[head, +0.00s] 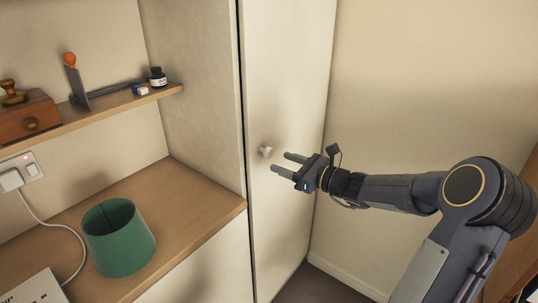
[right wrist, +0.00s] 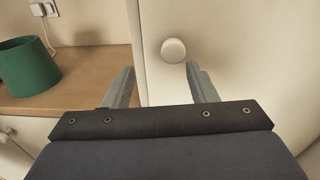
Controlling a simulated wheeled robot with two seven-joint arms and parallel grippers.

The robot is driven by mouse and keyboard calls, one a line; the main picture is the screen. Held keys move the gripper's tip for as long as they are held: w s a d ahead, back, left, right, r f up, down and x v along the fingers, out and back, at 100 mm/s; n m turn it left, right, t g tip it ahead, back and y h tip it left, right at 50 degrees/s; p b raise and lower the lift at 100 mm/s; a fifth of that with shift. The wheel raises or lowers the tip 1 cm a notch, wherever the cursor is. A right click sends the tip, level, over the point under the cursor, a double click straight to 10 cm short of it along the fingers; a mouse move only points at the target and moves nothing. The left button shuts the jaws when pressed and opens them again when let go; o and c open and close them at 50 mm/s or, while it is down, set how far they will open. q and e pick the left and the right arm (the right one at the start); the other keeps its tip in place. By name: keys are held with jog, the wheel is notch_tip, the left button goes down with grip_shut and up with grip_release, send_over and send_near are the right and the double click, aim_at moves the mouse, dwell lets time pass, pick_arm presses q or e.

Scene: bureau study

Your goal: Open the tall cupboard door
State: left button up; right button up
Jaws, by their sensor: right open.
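The tall cupboard door (head: 285,95) is a narrow cream panel right of the shelf alcove, and it looks shut. Its small round pale knob (head: 266,152) sits on the door's left side. My right gripper (head: 282,163) is open and empty, just right of the knob, with its fingers pointing toward it. In the right wrist view the knob (right wrist: 173,50) lies ahead of the fingertips, between their lines and nearer the right finger. The knob is apart from the fingers there. My left gripper is out of view.
A wooden counter (head: 190,200) left of the door holds a green lampshade-like bin (head: 120,238). A shelf (head: 110,115) above holds a wooden box (head: 25,118), an ink bottle (head: 157,77) and small items. A plain wall (head: 430,110) stands to the right.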

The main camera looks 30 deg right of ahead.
aim_at(271, 154)
jog(key=shift+w+d+m+t+h, duration=0.3)
jog(key=shift+w+d+m, duration=0.3)
jog(key=shift+w, duration=0.05)
jog(key=p+x, duration=0.1)
jog(key=x, duration=0.4)
jog(key=shift+w+a, duration=0.4)
jog(key=shift+w, duration=0.35)
grip_shut()
